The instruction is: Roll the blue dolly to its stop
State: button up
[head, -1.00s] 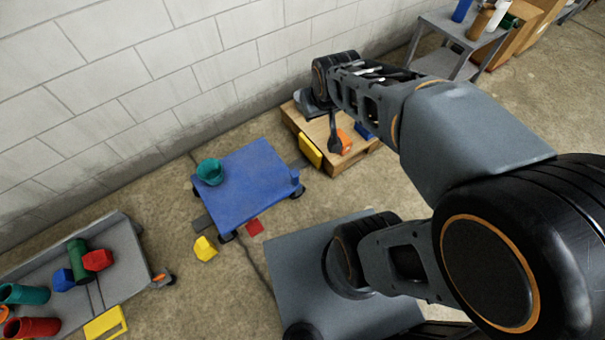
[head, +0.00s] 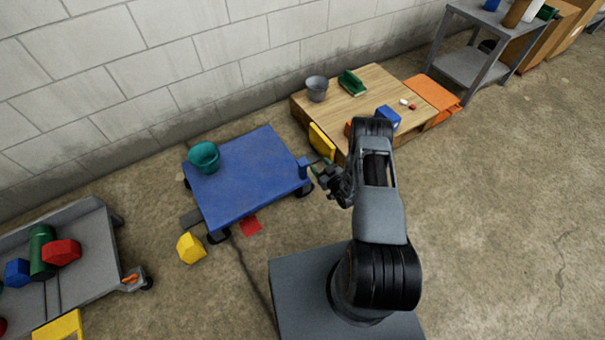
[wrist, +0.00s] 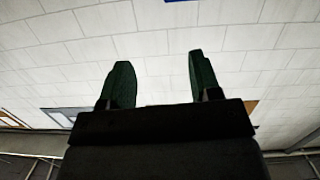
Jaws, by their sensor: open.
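The blue dolly (head: 250,195) stands on the concrete floor near the wall, with dark casters at its corners. A teal bucket (head: 204,157) sits on its far left part. A small blue upright piece (head: 304,168) rises at its right edge. My gripper (head: 322,171) is just right of this piece, jaws towards it; I cannot tell whether they touch. In the wrist view my gripper (wrist: 160,82) has its two green fingers apart with nothing between them. A dark grey block (head: 191,218) lies at the dolly's left side; I cannot tell if it is the stop.
A wooden pallet platform (head: 350,105) with a grey bucket and small items stands right of the dolly, a yellow piece (head: 321,141) at its edge. A yellow block (head: 190,248) and red patch (head: 251,226) lie in front. A grey cart (head: 85,265) stands left. Floor at right is clear.

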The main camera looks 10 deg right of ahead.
jog(key=t+b, duration=0.2)
send_near(305, 168)
jog(key=s, duration=0.2)
jog(key=shift+m+y, duration=0.4)
jog(key=b+x, duration=0.1)
jog(key=x, duration=0.3)
jog(key=b+x, duration=0.1)
jog(key=x, duration=0.4)
jog(key=b+x, duration=0.2)
jog(key=x, duration=0.2)
jog(key=shift+w+d+r, duration=0.1)
jog(key=shift+w+d, duration=0.2)
